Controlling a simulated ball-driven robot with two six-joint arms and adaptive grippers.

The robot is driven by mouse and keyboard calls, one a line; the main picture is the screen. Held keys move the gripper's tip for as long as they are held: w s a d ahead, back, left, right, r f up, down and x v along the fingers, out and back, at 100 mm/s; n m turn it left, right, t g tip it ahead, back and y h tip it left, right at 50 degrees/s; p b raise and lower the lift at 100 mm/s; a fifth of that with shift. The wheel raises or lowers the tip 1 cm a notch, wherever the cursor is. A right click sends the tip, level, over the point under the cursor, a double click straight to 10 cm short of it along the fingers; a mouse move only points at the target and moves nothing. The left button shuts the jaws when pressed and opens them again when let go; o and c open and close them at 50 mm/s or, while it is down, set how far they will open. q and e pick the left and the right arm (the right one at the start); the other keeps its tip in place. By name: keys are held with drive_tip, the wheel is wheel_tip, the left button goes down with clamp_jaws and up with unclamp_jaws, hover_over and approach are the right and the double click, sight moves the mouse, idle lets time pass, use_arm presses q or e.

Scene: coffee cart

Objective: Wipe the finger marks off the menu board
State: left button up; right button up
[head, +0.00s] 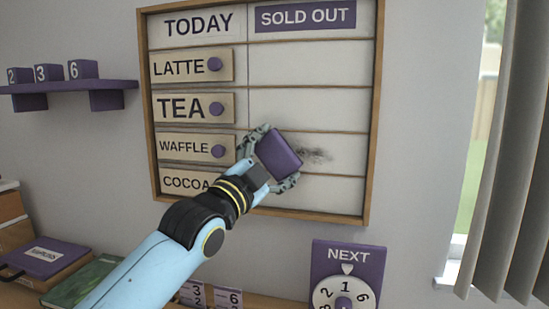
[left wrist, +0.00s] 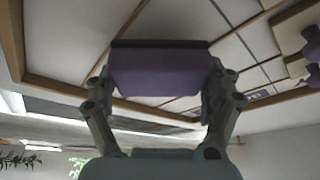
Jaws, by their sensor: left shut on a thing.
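The menu board (head: 305,190) hangs on the wall with a wooden frame, a TODAY column and a SOLD OUT column. A dark smudge of finger marks (head: 318,155) shows in the SOLD OUT column, in the WAFFLE row. My left gripper (head: 276,160) is shut on a purple block-like wiper (head: 279,152), just left of the smudge. The wiper also shows between the fingers in the left wrist view (left wrist: 160,72). I cannot tell whether it touches the board. Any marks behind the wiper and gripper are hidden. My right gripper is not in view.
Name plates with purple knobs, LATTE (head: 180,67), TEA (head: 180,107), WAFFLE (head: 183,147) and COCOA (head: 183,181), sit in the TODAY column. A purple shelf (head: 100,87) with number blocks is at left. A NEXT dial (head: 346,262) stands below; window blinds (head: 512,150) hang at right.

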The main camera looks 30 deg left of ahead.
use_arm(q)
drive_tip(key=shift+w+a, duration=0.25)
drive_tip(key=shift+w, duration=0.65)
